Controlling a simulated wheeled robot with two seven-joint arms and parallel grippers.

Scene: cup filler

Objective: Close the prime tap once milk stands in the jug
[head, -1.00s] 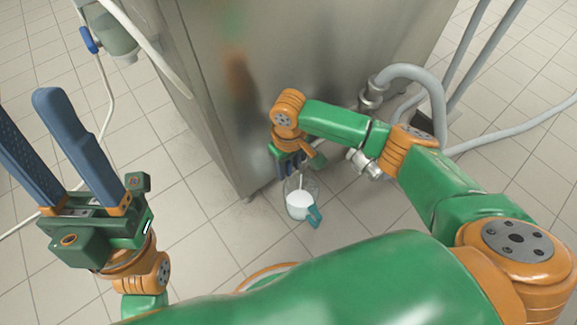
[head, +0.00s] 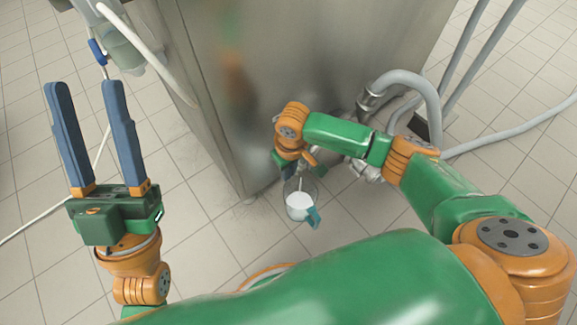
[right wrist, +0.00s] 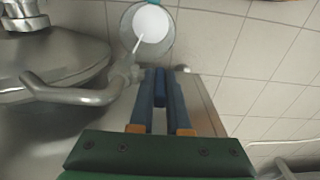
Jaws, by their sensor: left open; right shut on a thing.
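The clear jug (head: 296,212) stands on the floor with white milk (head: 299,201) in it; its teal handle points to the lower right. The jug also shows at the top of the right wrist view (right wrist: 171,42). A thin white stream runs from the prime tap (right wrist: 126,68) into it. My right gripper (right wrist: 160,78) is shut on the tap's blue lever (right wrist: 160,90), which shows between its fingers. In the head view, my right wrist largely hides the tap. My left gripper (head: 85,88) is open and empty, fingers upward, left of the steel cabinet.
The steel cabinet (head: 215,95) stands behind the jug. Grey hoses (head: 425,88) run at its right. A clear container (head: 125,50) and a tube with a blue clamp (head: 97,52) hang at upper left. Tiled floor is clear around the jug's front and left.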

